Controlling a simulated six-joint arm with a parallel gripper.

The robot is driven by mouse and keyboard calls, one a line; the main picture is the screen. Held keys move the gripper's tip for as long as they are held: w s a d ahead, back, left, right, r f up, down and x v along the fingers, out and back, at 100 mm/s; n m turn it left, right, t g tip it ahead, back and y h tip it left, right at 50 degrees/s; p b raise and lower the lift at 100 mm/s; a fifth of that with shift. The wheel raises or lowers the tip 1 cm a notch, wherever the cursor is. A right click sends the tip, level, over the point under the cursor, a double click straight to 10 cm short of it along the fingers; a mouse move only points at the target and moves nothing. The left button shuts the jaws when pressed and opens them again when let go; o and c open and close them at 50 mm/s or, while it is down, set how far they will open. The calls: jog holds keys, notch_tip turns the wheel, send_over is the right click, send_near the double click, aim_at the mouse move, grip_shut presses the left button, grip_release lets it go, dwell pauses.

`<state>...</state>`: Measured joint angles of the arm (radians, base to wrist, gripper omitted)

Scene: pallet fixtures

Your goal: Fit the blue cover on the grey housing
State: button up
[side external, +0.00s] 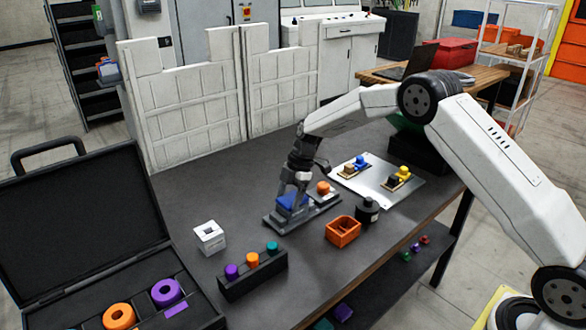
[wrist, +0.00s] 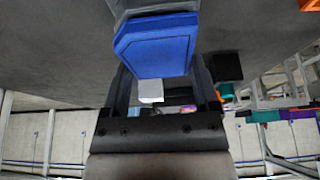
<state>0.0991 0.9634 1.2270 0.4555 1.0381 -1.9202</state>
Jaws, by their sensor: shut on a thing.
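The blue cover (side external: 291,202) is held by my gripper (side external: 293,190), low over the left end of a grey base (side external: 277,222) on the dark table. My gripper points down and is shut on the cover. In the wrist view the blue cover (wrist: 157,46) fills the space in front of the fingers. A grey shape (wrist: 140,8), which looks like the grey housing or its base, shows just beyond it. The cover hides most of the housing, and I cannot tell whether the two touch.
An orange knob (side external: 322,187) stands on the base's right end. An orange open box (side external: 342,232) and black cylinder (side external: 367,211) stand to the right. A white block (side external: 209,236) and a peg rack (side external: 252,278) are at front left. A pale plate (side external: 376,186) carries small parts behind.

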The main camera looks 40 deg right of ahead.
jog(key=o, duration=1.1)
jog(key=shift+c, duration=0.2)
jog(key=shift+r, duration=0.1)
jog(key=shift+r, duration=3.9)
jog(key=s+f+m+t+h, duration=0.1)
jog(key=s+m+h, duration=0.1)
jog(key=s+m, duration=0.7)
jog(key=s+d+f+m+t+h, duration=0.1)
jog(key=s+m, duration=0.8)
jog(key=s, duration=1.1)
jog(key=shift+f+t+h, duration=0.25)
jog(key=shift+t+h, duration=0.05)
jog(key=shift+h, duration=0.4)
